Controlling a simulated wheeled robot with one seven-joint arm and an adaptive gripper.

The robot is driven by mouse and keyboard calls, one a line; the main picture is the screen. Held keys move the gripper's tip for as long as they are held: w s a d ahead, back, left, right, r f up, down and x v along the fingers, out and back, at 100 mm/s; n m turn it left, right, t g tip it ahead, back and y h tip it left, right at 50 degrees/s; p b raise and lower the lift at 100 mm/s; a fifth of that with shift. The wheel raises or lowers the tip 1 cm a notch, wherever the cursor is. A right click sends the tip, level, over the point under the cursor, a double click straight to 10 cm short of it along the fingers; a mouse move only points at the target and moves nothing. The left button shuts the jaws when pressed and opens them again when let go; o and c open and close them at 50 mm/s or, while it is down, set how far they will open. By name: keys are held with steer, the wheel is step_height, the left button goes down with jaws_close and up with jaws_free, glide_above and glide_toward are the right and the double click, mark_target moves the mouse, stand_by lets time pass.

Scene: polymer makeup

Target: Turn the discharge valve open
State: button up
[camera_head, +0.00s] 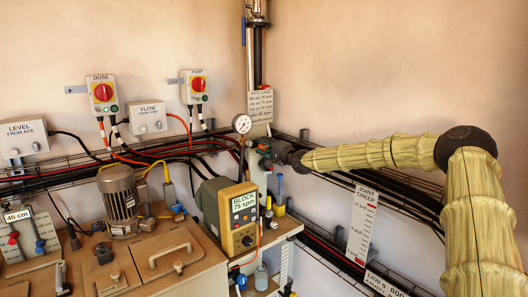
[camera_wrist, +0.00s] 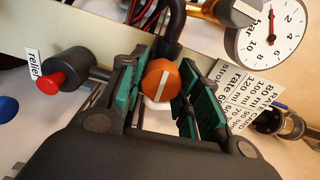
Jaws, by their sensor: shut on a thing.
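An orange valve knob (camera_wrist: 163,80) with a white stripe sits on a black pipe in the wrist view. I take it for the discharge valve; no label on it is readable. My gripper (camera_wrist: 162,98) has its teal-padded fingers on either side of the knob and is shut on it. The stripe runs nearly upright in the picture, leaning slightly right at the top. In the head view my gripper (camera_head: 264,154) is at the panel by the corner, below the pressure gauge (camera_head: 242,124). The knob is too small and too covered to make out there.
A red knob (camera_wrist: 50,82) labelled "relief" stands close left of my gripper in the wrist view. The rate card (camera_wrist: 255,88) hangs to the right. In the head view, a dosing pump with a "BLOCK 75 spm" display (camera_head: 244,203) stands below, with a motor (camera_head: 118,198) to its left.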

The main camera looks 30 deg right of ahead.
steer(key=shift+d+m+b, duration=0.1)
steer(key=shift+m+b, duration=0.2)
steer(key=shift+m, duration=0.2)
steer(key=o, duration=1)
steer(key=shift+d+f, duration=0.1)
steer(key=shift+o, duration=0.2)
steer(key=s, duration=0.7)
steer(key=shift+s+d, duration=0.25)
